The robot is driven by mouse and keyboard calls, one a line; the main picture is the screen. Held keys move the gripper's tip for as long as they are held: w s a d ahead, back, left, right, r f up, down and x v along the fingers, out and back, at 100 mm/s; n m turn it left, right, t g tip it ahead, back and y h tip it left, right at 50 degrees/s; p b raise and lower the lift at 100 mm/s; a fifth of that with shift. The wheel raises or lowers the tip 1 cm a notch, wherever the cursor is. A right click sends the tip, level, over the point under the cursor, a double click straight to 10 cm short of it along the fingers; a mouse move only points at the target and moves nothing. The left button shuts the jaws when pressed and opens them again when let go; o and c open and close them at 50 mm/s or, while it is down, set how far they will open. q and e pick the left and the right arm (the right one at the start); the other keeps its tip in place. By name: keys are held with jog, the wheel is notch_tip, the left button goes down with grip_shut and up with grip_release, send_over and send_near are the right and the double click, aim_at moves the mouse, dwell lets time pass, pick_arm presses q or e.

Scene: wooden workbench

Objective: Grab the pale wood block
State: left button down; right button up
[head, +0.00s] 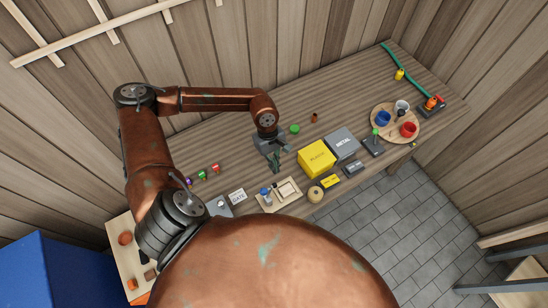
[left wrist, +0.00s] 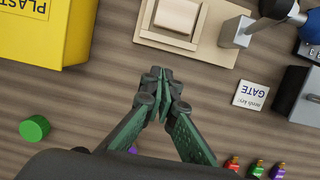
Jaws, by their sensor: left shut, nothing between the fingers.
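The pale wood block (left wrist: 177,15) rests on a light wooden tray or board (left wrist: 222,52), near the top edge of the left wrist view. In the head view the block (head: 287,190) sits on the same board, at the bench's near side. My left gripper (left wrist: 160,88) is shut and empty, with its green-padded fingers together above the bare bench, short of the board. In the head view my left gripper (head: 276,166) is above the bench, beyond the block and left of the yellow bin. My right gripper is not in view.
A yellow PLASTIC bin (head: 317,159) and a grey METAL bin (head: 342,144) stand right of the gripper. A small metal post (left wrist: 238,32) stands at the board's corner. A white GATE card (left wrist: 251,95) and a green disc (left wrist: 34,128) lie on the bench.

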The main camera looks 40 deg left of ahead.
aim_at(282, 184)
pick_arm(q)
jog(key=shift+x, duration=0.95)
jog(key=shift+s+d+r, duration=0.1)
jog(key=shift+s+d, duration=0.2)
jog(key=shift+d, duration=0.3)
jog(key=shift+s+d, duration=0.25)
jog(key=shift+d, duration=0.35)
jog(key=shift+s+d, duration=0.1)
jog(key=shift+d, duration=0.25)
jog(key=shift+s+d+p, duration=0.15)
jog(key=shift+d+p, duration=0.05)
jog(key=shift+p, duration=0.1)
jog(key=shift+s+d, duration=0.1)
jog(key=s+d, duration=0.1)
jog(key=d, duration=0.2)
jog(key=s+d+b, duration=0.1)
jog(key=d, duration=0.2)
jog(key=s+d, duration=0.1)
jog(key=d, duration=0.2)
jog(key=shift+s+b, duration=0.3)
jog(key=shift+s, duration=0.05)
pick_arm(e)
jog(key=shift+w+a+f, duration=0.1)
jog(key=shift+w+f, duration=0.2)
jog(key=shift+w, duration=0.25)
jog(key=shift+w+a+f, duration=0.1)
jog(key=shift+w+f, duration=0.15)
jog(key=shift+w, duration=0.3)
